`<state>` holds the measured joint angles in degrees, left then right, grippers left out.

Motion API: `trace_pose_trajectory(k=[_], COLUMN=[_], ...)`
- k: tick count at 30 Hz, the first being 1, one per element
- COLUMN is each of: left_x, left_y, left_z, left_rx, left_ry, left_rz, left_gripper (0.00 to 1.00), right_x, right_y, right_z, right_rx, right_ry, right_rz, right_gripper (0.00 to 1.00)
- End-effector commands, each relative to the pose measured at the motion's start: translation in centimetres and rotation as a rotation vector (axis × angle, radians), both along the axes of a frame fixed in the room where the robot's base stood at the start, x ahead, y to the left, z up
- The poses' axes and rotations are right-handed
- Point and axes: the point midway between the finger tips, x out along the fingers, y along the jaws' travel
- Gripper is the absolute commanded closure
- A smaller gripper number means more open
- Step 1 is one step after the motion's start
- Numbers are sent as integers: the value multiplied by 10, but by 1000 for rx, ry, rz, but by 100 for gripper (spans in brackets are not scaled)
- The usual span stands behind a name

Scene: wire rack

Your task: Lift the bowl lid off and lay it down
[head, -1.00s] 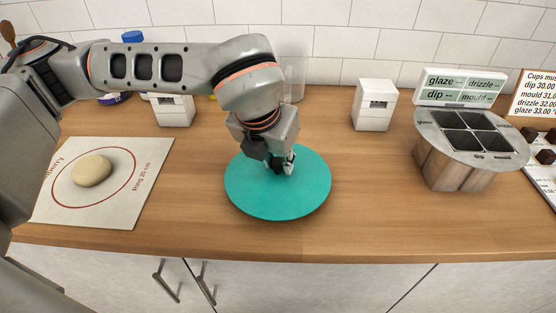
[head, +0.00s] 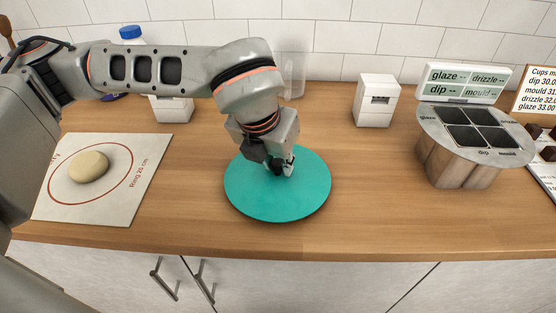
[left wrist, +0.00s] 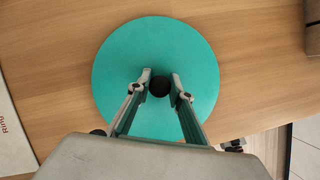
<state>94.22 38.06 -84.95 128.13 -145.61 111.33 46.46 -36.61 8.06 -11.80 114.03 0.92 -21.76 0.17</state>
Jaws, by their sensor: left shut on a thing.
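The bowl lid (head: 275,202) is a flat teal disc near the front middle of the wooden counter. It also shows in the left wrist view (left wrist: 155,48), with a small round black knob (left wrist: 160,86) at its middle. My left gripper (head: 281,168) comes down from above and is shut on the knob. In the left wrist view its fingers stand on either side of the knob. No bowl shows; anything under the lid is hidden, and I cannot tell how high the lid is. My right gripper is not in view.
A pale mat (head: 118,207) with a printed ring and a dough ball (head: 88,167) lies left. A round wooden stand (head: 455,170) with dark square wells is at the right. White boxes (head: 376,103) stand at the back. The counter between lid and stand is clear.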

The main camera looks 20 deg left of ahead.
Motion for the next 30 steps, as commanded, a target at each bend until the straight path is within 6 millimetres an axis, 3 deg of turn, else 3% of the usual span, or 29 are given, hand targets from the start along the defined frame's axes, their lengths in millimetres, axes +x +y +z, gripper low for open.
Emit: trace_pose_trajectory(k=[8,9,11,12,23,30], left_x=[0,0,0,0,-1,-12], left_y=[0,0,0,0,0,1], left_z=[-1,-1,-1,-1,1,33], left_rx=[0,0,0,0,0,-1], left_ry=[0,0,0,0,0,-5], left_rz=[0,0,0,0,0,0], left_gripper=[100,77,62,60,60,60], right_x=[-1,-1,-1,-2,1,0], right_y=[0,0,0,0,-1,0], right_z=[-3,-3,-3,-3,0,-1], right_rx=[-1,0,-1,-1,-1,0], right_ry=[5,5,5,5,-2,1], right_rz=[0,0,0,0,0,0], right_gripper=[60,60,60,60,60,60])
